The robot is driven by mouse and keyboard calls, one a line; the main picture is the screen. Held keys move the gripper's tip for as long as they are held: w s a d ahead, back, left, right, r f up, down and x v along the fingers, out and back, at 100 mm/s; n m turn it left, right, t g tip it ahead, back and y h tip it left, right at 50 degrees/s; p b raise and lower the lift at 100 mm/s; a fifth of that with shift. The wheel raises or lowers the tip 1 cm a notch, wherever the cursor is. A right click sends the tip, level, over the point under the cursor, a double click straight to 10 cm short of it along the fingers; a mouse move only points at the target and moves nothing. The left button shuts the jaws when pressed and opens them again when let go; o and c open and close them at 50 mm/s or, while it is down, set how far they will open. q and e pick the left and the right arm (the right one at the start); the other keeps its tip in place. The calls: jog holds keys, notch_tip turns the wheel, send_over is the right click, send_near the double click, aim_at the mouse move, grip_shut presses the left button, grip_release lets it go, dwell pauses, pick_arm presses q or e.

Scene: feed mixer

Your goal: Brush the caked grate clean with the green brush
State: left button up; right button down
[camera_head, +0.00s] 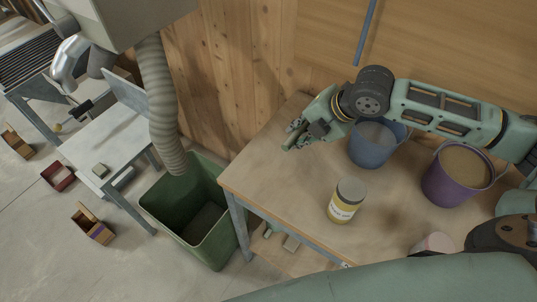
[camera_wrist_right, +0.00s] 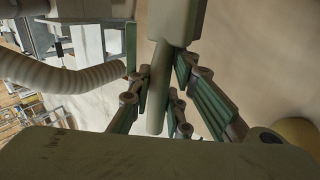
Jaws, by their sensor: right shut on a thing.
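My right gripper (camera_head: 300,134) is above the far left part of the wooden table, left of the blue bucket. In the right wrist view its fingers (camera_wrist_right: 160,98) are shut around the grey-green handle of the brush (camera_wrist_right: 156,116). A wider block of the same colour joins the handle at the top of that view; no bristles can be made out. A dark slatted surface (camera_head: 27,57), which looks like the grate, is at the far upper left on a metal frame, well away from the gripper. Any caking on it is too small to tell. My left gripper is not in view.
The table (camera_head: 287,190) carries a blue bucket (camera_head: 368,151), a purple bucket (camera_head: 448,192) of feed and a yellow jar (camera_head: 344,205). A green bin (camera_head: 158,205) stands left of it. A ribbed hose (camera_head: 160,105) hangs above the bin. Small boxes lie on the floor at left.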

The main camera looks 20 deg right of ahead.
jog(key=a+f, duration=0.1)
jog(key=a, duration=0.2)
jog(key=w+a+f+p, duration=0.1)
jog(key=a+f, duration=0.3)
jog(key=a, duration=0.1)
jog(key=shift+w+a+f, duration=0.1)
jog(key=shift+w+a, duration=0.1)
jog(key=shift+a, duration=0.15)
notch_tip(320, 180, down, 3)
jog(key=shift+r+p, duration=0.2)
jog(key=shift+p, duration=0.85)
jog(key=shift+f, duration=0.45)
jog(key=c, duration=1.6)
grip_release()
jog(key=shift+f, duration=0.1)
jog(key=shift+c, duration=0.2)
jog(key=shift+f, duration=0.1)
jog(key=b+v, duration=0.2)
jog(key=v, duration=0.5)
jog(key=shift+d+r+b, duration=0.15)
jog(key=shift+r+b, duration=0.15)
jog(key=shift+r, duration=0.05)
